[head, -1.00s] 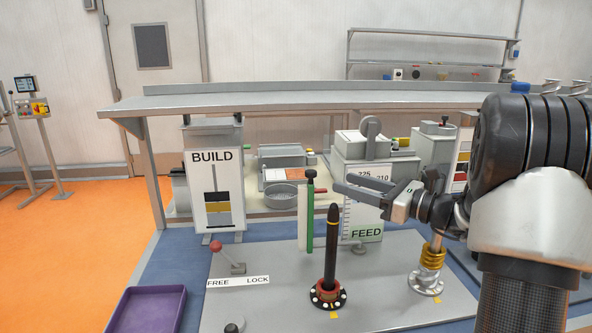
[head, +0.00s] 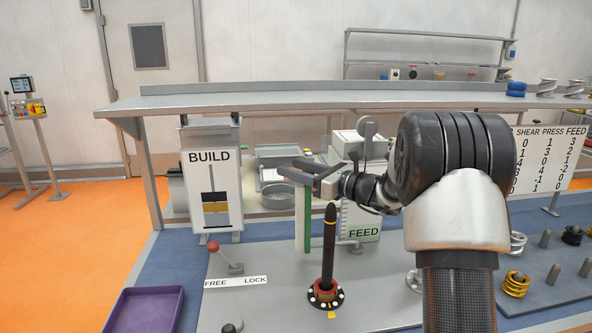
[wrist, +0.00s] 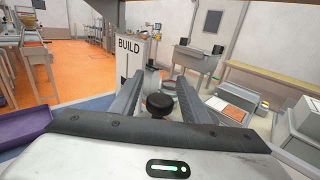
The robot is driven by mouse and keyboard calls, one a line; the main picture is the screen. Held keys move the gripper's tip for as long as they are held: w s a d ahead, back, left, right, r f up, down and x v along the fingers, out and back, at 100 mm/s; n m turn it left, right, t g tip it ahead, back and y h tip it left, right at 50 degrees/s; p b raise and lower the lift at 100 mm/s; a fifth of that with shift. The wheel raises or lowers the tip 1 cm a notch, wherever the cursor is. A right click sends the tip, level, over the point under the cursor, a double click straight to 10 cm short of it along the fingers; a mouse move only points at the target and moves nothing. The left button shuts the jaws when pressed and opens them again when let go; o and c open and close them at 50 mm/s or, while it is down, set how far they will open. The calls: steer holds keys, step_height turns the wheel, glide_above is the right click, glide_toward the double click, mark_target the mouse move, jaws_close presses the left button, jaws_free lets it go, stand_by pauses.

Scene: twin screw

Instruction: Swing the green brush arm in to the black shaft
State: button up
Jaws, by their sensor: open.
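The green brush arm (head: 308,222) stands upright just left of the black shaft (head: 329,250), with a gap between them. The black shaft rises from a round base with a reddish collar, and a yellow band shows near its top. My gripper (head: 291,168) is open at the top of the brush arm. In the wrist view a black knob (wrist: 159,103) sits between the two open fingers, with space on both sides. In the head view my gripper hides this knob. I cannot tell whether either finger touches it.
A red-knobbed lever (head: 213,247) stands by the FREE/LOCK label (head: 236,282). A purple tray (head: 145,309) lies at the lower left. The BUILD board (head: 211,190) and FEED board (head: 364,228) stand behind. Yellow rings (head: 515,284) and grey pegs are at the right.

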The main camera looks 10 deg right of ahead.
jaws_close()
steer(key=s+d+n+g+y+p, duration=0.2)
steer(key=s+n+g+y+p, duration=0.3)
steer(key=s+g, duration=0.5)
steer(key=shift+s+n+p, duration=0.55)
steer(key=shift+n+p, duration=0.15)
steer(key=shift+n, duration=0.4)
